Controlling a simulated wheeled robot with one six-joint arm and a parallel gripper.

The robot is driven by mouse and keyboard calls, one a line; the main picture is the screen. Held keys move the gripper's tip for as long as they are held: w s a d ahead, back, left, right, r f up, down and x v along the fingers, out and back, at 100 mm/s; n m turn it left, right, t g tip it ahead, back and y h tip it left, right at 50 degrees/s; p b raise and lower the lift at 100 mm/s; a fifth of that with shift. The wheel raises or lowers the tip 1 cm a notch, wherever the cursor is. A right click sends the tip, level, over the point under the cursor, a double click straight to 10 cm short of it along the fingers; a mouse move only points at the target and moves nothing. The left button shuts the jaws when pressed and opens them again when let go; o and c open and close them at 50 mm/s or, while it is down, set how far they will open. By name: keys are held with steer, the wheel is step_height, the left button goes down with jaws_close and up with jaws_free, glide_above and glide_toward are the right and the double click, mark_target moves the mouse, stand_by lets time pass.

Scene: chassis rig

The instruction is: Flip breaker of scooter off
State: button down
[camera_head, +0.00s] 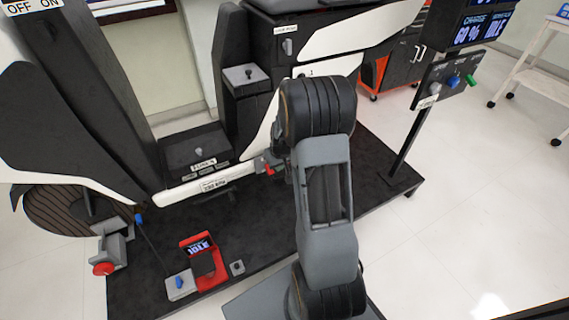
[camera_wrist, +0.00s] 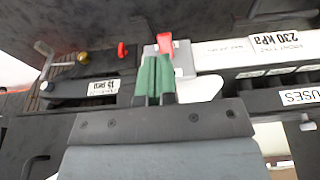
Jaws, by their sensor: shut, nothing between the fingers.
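The scooter (camera_head: 232,165), black with white panels, stands on a dark platform. A red lever (camera_wrist: 165,42) on a small grey box (camera_wrist: 183,62) is just past my fingertips in the wrist view; it looks like the breaker. In the head view, a small red part (camera_head: 272,169) shows at the scooter's lower side, beside my arm. My gripper (camera_wrist: 156,62) has green fingers, shut together with nothing between them. Its tips overlap the grey box in the wrist view; I cannot tell whether they touch it. In the head view, my arm hides the gripper.
A FUSES label (camera_head: 204,163) is on the scooter's floorboard. A red device with a screen (camera_head: 202,246) and a grey base with a blue lever (camera_head: 180,285) are on the platform (camera_head: 135,293). A switch post (camera_head: 405,145) stands right. Open floor (camera_head: 470,215) lies beyond.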

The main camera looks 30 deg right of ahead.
steer(key=shift+s+a+r+p, duration=0.1)
steer(key=shift+s+r+p, duration=0.1)
steer(key=shift+s+r, duration=0.45)
steer(key=shift+s+d+r+p, duration=0.15)
steer(key=shift+s+r, duration=0.25)
steer(key=shift+s, duration=0.5)
steer(key=shift+s+a+r+p, duration=0.2)
steer(key=shift+s+r, duration=0.3)
steer(key=shift+s, duration=0.25)
steer(key=s+a+r+p, duration=0.4)
steer(key=r+p, duration=0.5)
steer(key=r, duration=0.6)
steer(key=s+a+r+p, duration=0.4)
steer(key=r+p, duration=0.6)
steer(key=r, duration=0.5)
steer(key=s+a+r+t+p, duration=0.1)
steer(key=s+a+r+p, duration=0.4)
steer(key=r, duration=1)
steer(key=a+p, duration=0.2)
steer(key=p, duration=0.2)
steer(key=shift+n, duration=0.4)
